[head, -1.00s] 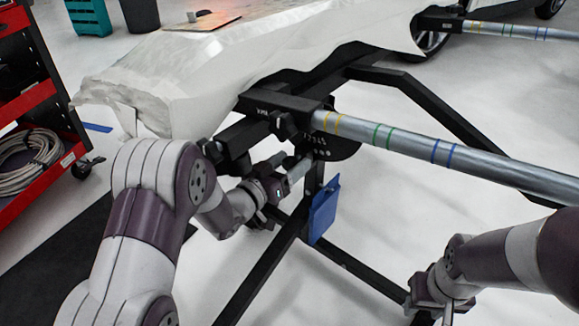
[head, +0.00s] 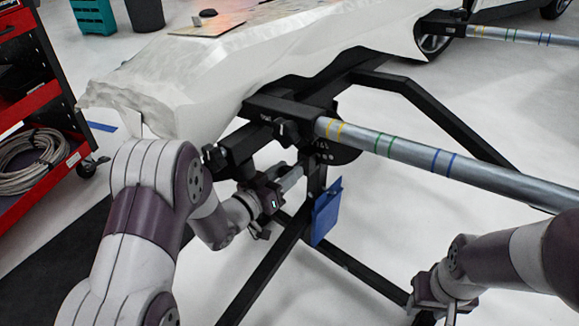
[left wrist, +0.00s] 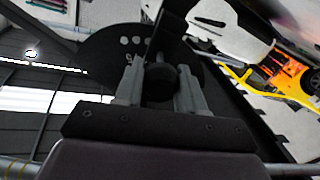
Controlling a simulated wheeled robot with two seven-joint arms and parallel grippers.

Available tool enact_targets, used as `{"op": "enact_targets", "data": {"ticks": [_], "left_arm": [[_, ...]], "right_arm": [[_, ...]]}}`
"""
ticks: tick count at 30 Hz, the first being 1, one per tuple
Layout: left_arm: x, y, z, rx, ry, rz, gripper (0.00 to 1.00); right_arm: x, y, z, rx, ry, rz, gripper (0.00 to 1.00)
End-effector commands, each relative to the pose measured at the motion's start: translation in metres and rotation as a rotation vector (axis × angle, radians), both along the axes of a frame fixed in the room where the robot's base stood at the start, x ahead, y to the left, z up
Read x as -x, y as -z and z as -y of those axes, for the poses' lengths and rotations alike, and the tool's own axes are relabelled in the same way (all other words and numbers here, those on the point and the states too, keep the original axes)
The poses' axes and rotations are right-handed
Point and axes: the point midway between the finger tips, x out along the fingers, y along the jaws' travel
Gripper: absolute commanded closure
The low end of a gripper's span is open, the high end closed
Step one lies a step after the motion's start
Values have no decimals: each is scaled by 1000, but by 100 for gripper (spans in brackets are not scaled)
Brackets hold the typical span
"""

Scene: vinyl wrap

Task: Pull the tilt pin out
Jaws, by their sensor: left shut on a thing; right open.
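The tilt pin's round black knob (left wrist: 160,84) sits between the two grey fingers of my left gripper in the left wrist view. A short stretch of shaft shows beyond it, towards the dark tilt plate (left wrist: 108,55). In the head view my left gripper (head: 299,170) is shut at the lower edge of the tilt plate (head: 338,153), and its fingers hide the pin. How deep the pin sits in the plate cannot be told. My right gripper (head: 440,306) is open and empty at the lower right, away from the stand.
A black stand (head: 265,262) carries the white-wrapped panel (head: 215,70). A silver tube with coloured bands (head: 410,153) runs right from the pivot. A blue tag (head: 326,211) hangs just right of my left gripper. A red tool cart (head: 45,110) stands left.

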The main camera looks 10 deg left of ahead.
Motion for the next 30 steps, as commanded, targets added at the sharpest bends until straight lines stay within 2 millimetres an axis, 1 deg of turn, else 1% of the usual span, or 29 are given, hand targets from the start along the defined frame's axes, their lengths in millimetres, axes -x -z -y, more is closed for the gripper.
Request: {"op": "enact_targets", "data": {"ticks": [2, 3, 5, 6, 14, 17, 20, 24, 27, 30], "left_arm": [[1, 1, 0, 1, -1, -2, 100], [1, 1, 0, 1, -1, -2, 58], [1, 1, 0, 1, -1, -2, 38], [1, 1, 0, 2, -1, -1, 35], [1, 0, 0, 1, 0, 0, 35], [7, -1, -4, 1, -2, -4, 35], [22, -5, -13, 2, -4, -5, 35], [54, -6, -31, 2, -6, -6, 35], [76, -5, -43, 4, -8, -5, 35], [92, -4, -52, 4, -7, -4, 35]], "right_arm": [[0, 0, 0, 0, 0, 0, 57], [0, 0, 0, 0, 0, 0, 57], [0, 1, 0, 0, 0, 0, 57], [0, 0, 0, 0, 0, 0, 57], [0, 0, 0, 0, 0, 0, 57], [0, -6, 0, 0, 0, 0, 57], [0, -19, 0, 0, 0, 0, 57], [0, -38, 0, 0, 0, 0, 57], [0, -47, 0, 0, 0, 0, 57], [0, -54, 0, 0, 0, 0, 57]]}}
